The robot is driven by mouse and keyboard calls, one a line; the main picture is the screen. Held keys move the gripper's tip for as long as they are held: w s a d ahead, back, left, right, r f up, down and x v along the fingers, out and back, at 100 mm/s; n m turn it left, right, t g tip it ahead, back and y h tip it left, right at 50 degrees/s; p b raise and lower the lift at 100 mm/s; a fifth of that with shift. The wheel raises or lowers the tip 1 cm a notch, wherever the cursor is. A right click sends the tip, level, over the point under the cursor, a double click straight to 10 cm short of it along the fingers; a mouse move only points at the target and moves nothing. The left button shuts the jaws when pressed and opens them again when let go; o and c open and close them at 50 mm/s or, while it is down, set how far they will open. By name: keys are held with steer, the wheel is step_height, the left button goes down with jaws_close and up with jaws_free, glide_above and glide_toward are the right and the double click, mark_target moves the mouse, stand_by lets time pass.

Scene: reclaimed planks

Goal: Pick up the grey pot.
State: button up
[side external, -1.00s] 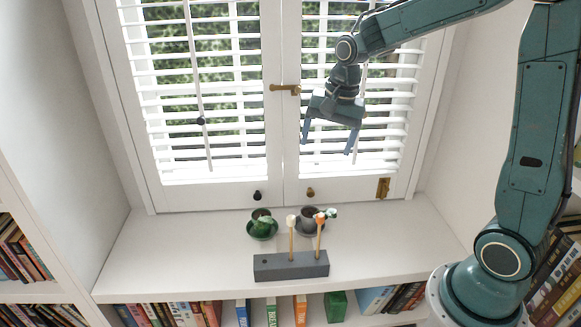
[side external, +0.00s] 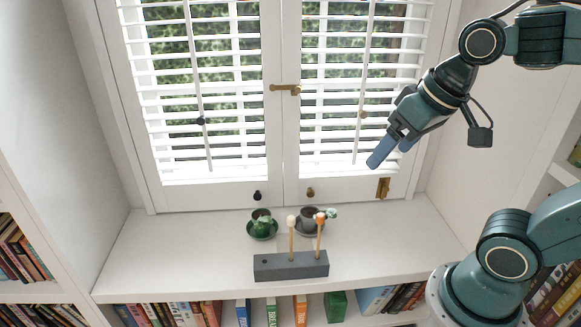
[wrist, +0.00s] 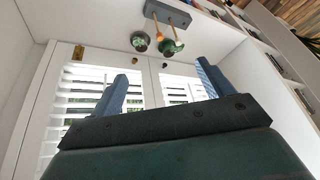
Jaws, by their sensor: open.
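The grey pot (side external: 309,214) stands on a dark saucer on the white sill, right of a green pot (side external: 261,222). A pale green sprig shows at its right, and an orange-tipped stick partly covers it in the side view. In the wrist view the grey pot (wrist: 140,40) is at the top, left of the green pot (wrist: 172,48). My gripper (side external: 388,158) is open and empty, up in front of the right shutter, above and to the right of the pots. Its two blue fingers (wrist: 162,72) are apart in the wrist view, well short of the pots.
A grey block (side external: 291,266) with two upright sticks, one white-tipped and one orange-tipped, stands just in front of the pots. Shuttered windows (side external: 208,90) rise behind the sill. The sill (side external: 165,262) is clear at both sides. Books fill the shelves below.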

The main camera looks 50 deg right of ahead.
steer(key=shift+s+a+f+n+t, duration=0.15)
steer(key=shift+s+n, duration=0.35)
steer(key=shift+s, duration=0.35)
steer(key=shift+s+a+f+n+t, duration=0.15)
steer(key=shift+s+n, duration=0.35)
steer(key=shift+s, duration=0.35)
steer(key=shift+c, duration=0.2)
steer(key=shift+w, duration=0.1)
steer(key=w+d+f+n+g, duration=0.25)
steer(key=w+n, duration=0.25)
steer(key=w, duration=0.4)
steer(key=w+d+f+n+g, duration=0.1)
steer(key=w+d+n, duration=0.3)
steer(key=w, duration=0.5)
steer(key=w+d+f+n, duration=0.3)
steer(key=f, duration=0.4)
steer(key=w+d+f+n+g+y, duration=0.1)
steer(key=w+d+f+n, duration=0.2)
steer(key=f, duration=0.4)
steer(key=w+d+f+n+g, duration=0.1)
steer(key=w+d+f+n, duration=0.1)
steer(key=w+f+n, duration=0.3)
steer(key=shift+d+f, duration=0.4)
steer(key=shift+f, duration=0.5)
